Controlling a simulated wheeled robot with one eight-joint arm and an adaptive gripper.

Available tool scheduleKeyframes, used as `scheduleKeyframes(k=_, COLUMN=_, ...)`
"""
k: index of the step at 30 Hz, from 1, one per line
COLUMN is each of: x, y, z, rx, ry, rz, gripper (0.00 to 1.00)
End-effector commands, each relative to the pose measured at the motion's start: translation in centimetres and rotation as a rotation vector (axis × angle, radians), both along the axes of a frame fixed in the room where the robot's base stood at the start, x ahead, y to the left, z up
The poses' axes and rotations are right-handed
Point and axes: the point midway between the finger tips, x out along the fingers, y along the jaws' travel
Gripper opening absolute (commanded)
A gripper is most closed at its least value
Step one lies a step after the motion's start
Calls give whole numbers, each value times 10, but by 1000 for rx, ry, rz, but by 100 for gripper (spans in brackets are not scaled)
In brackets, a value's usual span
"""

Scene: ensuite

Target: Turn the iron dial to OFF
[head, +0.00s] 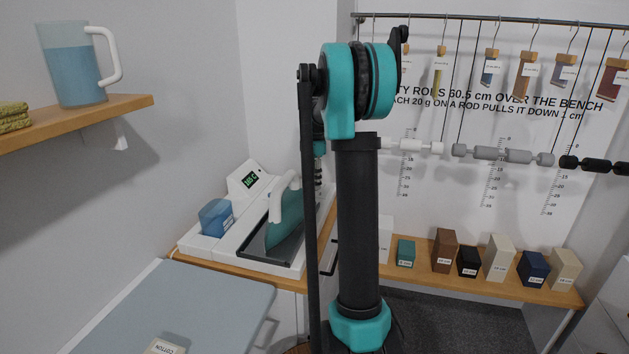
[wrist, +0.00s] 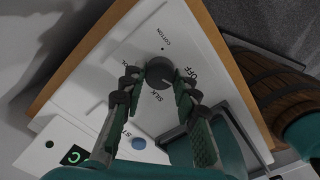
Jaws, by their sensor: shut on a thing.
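The round dark iron dial (wrist: 160,72) sits on the white panel of the iron station in the wrist view. The words OFF, SILK and COTTON are printed around it, with OFF to its right. My gripper (wrist: 158,80) has a finger on each side of the dial and is shut on it. I cannot clearly tell which word the dial's mark faces. In the head view the iron station (head: 188,243) stands on a wooden bench, with a teal iron (head: 285,226) on it and a lit green display (head: 250,181). My arm hides the dial and gripper there.
A blue water tank (head: 215,218) sits on the station's left. An ironing board (head: 190,300) is in front. A shelf with a jug (head: 75,65) is at upper left. Several labelled blocks (head: 500,257) line the bench at right, below hanging rods (head: 500,154).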

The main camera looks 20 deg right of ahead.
Motion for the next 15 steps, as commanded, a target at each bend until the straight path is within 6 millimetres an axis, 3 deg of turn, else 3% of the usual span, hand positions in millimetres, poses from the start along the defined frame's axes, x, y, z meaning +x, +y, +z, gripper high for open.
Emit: scheduleKeyframes(k=15, x=0, y=0, z=0, rx=0, ry=0, rz=375, gripper=1)
